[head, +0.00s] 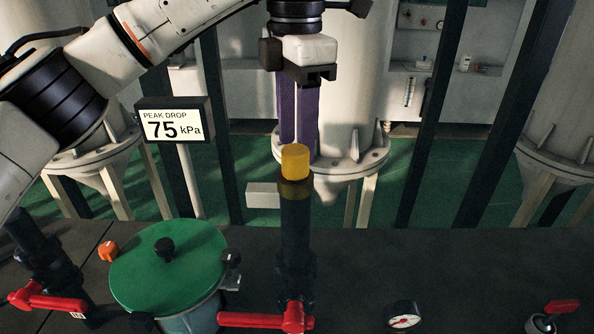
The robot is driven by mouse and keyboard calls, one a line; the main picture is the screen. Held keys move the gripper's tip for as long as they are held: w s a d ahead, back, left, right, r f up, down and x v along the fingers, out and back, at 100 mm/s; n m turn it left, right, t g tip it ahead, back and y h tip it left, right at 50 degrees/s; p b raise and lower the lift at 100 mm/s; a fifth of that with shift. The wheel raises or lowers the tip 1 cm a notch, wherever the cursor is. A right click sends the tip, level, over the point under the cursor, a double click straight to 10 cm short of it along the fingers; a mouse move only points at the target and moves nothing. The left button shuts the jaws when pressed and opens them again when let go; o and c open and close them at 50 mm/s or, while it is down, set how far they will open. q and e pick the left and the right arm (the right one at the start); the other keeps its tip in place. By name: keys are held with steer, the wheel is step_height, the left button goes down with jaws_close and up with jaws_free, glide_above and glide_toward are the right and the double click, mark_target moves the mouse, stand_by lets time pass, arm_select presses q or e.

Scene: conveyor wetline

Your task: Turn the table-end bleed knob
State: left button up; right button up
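My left gripper (298,158) comes down from the top centre with long purple fingers pointing down. No label marks the bleed knob. An orange knob (108,250) sits left of the green lid, and a red-handled valve (562,306) stands at the table's right. My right gripper is out of view.
The dark table (360,262) carries a green-lidded vessel (185,285), red levers (265,320) and (48,300), and a round gauge (404,315). A display (172,122) reads PEAK DROP 75 kPa. The tabletop around the gauge is mostly clear. White tanks (345,110) stand behind.

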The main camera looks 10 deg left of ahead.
arm_select(q)
step_height(320, 180, down, 6)
steer(key=shift+f, duration=0.2)
steer(key=shift+c, duration=0.3)
steer(key=c, duration=1)
